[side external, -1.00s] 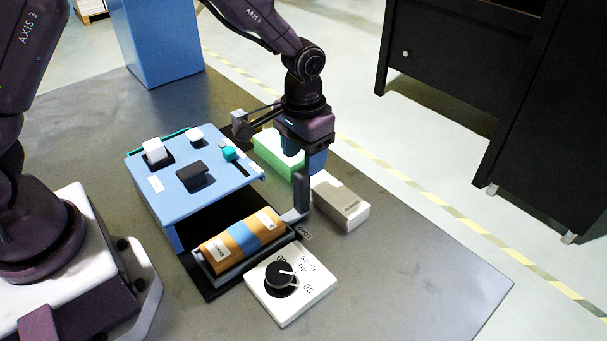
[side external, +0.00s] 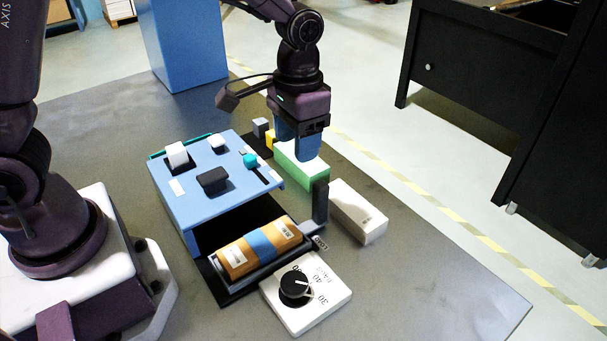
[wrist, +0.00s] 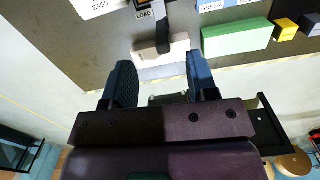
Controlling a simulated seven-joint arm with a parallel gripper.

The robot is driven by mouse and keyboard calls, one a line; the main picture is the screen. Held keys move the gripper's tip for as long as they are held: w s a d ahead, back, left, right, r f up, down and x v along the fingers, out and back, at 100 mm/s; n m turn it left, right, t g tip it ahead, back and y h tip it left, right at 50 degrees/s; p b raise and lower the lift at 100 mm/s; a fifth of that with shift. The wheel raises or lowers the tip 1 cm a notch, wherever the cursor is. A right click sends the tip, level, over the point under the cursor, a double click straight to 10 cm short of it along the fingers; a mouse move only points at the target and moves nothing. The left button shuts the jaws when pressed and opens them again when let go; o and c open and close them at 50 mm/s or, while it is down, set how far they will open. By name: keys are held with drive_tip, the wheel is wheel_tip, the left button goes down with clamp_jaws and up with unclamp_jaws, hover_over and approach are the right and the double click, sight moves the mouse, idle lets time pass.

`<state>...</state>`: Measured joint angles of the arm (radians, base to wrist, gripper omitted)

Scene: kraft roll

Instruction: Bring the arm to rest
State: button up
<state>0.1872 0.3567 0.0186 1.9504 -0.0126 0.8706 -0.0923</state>
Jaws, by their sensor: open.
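My gripper (side external: 297,142) is open, with two blue fingers and nothing between them. In the side external view it hangs near the green block (side external: 303,170), and its fingertips overlap the block's top in the picture; I cannot tell the gap. In the wrist view my gripper (wrist: 160,82) has its fingers apart, with the green block (wrist: 236,38) ahead and to the right. The brown kraft roll with a blue band (side external: 262,243) lies in the dark tray at the front of the blue machine (side external: 215,205). The tray's upright black handle (side external: 320,202) stands clear of my fingers.
A white block (side external: 357,212) lies beside the handle. A white panel with a black dial (side external: 296,285) sits in front of the tray. Yellow and grey blocks (side external: 260,126) lie beyond the green one. The table's right front (side external: 440,270) is clear. A black cabinet (side external: 470,75) stands beyond.

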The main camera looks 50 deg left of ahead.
drive_tip(key=s+a+r+t, duration=0.3)
drive_tip(key=s+r, duration=0.4)
drive_tip(key=s, duration=0.1)
drive_tip(key=s+a+r+t, duration=0.3)
drive_tip(key=s+r, duration=0.4)
drive_tip(key=s, duration=0.1)
drive_tip(key=shift+s+a+n, duration=0.15)
drive_tip(key=shift+n, duration=0.25)
